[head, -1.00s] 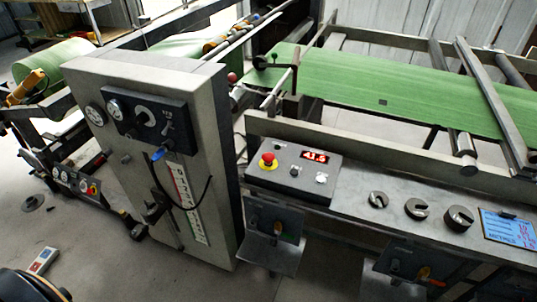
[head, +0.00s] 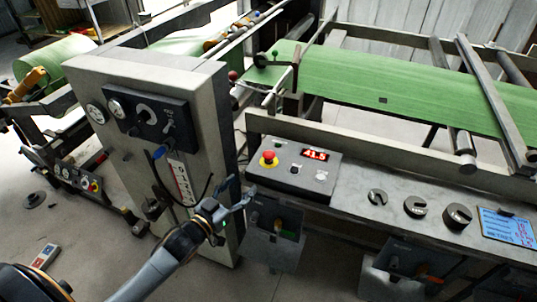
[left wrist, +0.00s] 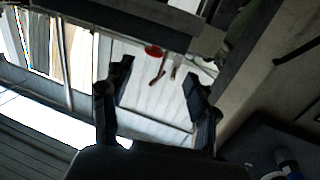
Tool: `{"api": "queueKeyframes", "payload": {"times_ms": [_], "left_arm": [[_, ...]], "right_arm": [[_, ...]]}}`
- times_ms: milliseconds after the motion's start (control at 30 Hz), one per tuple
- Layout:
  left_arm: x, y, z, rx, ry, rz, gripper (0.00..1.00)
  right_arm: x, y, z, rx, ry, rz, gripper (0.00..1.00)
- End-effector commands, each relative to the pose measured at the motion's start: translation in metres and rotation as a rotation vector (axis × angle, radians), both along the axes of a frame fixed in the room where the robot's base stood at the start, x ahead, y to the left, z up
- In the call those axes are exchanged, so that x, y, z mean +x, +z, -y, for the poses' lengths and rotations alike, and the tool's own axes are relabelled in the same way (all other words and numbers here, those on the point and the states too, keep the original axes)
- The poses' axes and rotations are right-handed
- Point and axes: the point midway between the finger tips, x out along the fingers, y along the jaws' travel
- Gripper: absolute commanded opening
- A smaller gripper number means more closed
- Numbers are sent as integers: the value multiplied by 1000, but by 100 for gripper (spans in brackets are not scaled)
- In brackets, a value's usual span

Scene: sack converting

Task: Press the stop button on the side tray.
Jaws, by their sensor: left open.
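The stop button (head: 268,157) is a red mushroom head on a yellow base, on the left of a dark control box (head: 300,172). The box stands at the left end of the grey metal side tray (head: 352,195). My left gripper (head: 240,192) is open and empty. In the head view it shows below and left of the button, apart from it, in front of the grey cabinet's right edge. The left wrist view shows its two spread fingers (left wrist: 157,85) with nothing between them. My right gripper is not in view.
The tall grey cabinet (head: 222,115) with gauges and a hanging cable stands left of the tray. Several round slotted weights (head: 415,206) and a blue label board (head: 507,228) lie on the tray. Another red button (head: 93,186) is on a low panel at far left.

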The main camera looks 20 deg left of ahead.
Motion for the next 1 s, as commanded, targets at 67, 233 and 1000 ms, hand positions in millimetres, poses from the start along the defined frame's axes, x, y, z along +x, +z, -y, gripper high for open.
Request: {"api": "queueKeyframes", "payload": {"times_ms": [67,233,1000], "left_arm": [[2,14,3,-6,-12,27,59],[15,19,7,-10,-15,37,59],[133,17,34,-9,-14,32,59]], "right_arm": [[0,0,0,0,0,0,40],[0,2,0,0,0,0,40],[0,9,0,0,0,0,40]]}}
